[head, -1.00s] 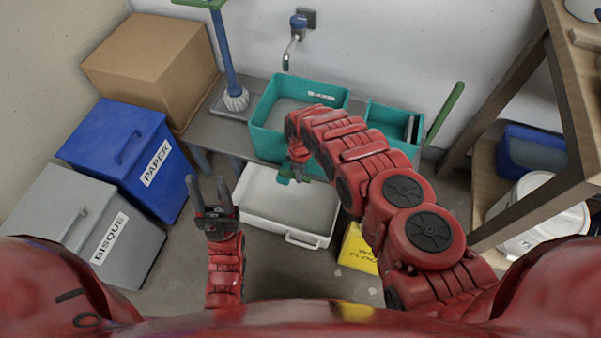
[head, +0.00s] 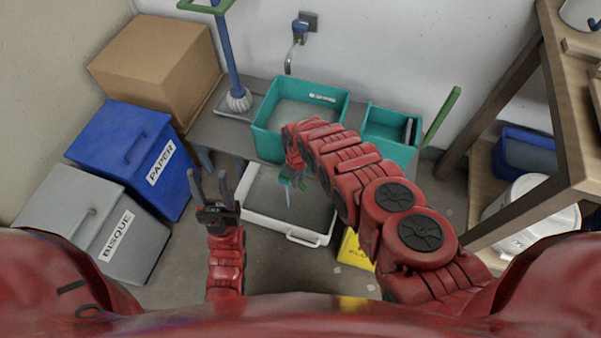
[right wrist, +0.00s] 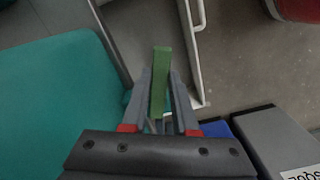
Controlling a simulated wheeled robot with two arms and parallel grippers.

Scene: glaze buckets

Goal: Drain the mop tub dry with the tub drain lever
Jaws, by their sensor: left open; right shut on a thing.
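The teal mop tub (head: 268,147) stands on the grey bench below the wall tap, with greyish water visible inside. The right wrist view shows its teal wall (right wrist: 50,105) at the left. My right gripper (head: 297,172) is at the tub's front, partly hidden by my arm. In the right wrist view it is shut on the green tub drain lever (right wrist: 161,75). A pale stream (head: 288,195) falls below it into the white catch tray (head: 283,230), whose inside looks grey with liquid. My left gripper (head: 209,175) is open and empty, left of the tray.
A smaller teal compartment (head: 385,118) with a green handle (head: 442,118) adjoins the tub. A mop (head: 238,98) stands left of it. Blue PAPER bin (head: 120,150) and grey BISQUE bin (head: 90,225) stand left. A yellow sign (head: 353,252) and wooden shelf (head: 560,90) are right.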

